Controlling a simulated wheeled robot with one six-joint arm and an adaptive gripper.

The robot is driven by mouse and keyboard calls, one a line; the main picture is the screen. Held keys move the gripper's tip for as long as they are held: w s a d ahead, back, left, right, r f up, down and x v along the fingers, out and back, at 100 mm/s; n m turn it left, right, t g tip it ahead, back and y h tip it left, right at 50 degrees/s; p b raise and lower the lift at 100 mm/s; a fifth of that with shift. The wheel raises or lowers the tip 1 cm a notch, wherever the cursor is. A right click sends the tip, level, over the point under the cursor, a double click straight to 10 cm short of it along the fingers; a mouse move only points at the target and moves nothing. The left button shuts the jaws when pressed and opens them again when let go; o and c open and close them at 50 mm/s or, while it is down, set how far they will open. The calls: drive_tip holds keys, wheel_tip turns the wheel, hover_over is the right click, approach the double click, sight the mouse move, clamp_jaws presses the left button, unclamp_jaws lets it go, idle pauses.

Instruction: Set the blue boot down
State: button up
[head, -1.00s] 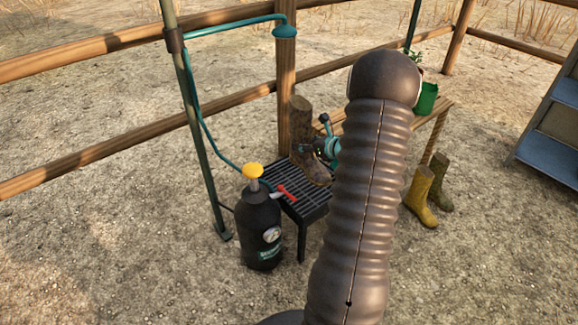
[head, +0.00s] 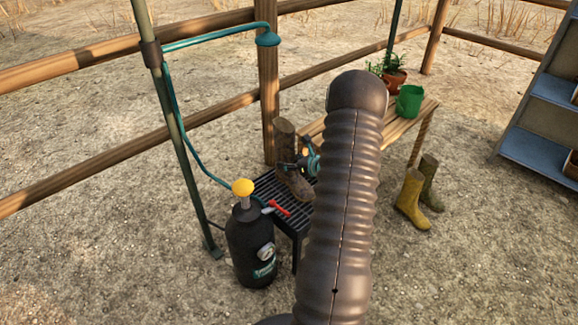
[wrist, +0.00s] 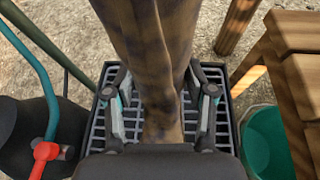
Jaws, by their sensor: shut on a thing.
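My gripper (head: 301,163) is shut on the boot. In the wrist view the fingers (wrist: 160,112) clasp both sides of the boot (wrist: 150,45), with the grate (wrist: 222,125) beneath. I cannot tell whether the sole touches the slats. My arm hides the stand's right part in the head view.
A bench (head: 425,113) with a green pot (head: 409,102) is behind right. A teal bucket (wrist: 262,140) is right of the grate.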

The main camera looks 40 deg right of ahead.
drive_tip(key=shift+f, duration=0.75)
drive_tip(key=shift+f, duration=0.1)
drive_tip(key=o, duration=1.4)
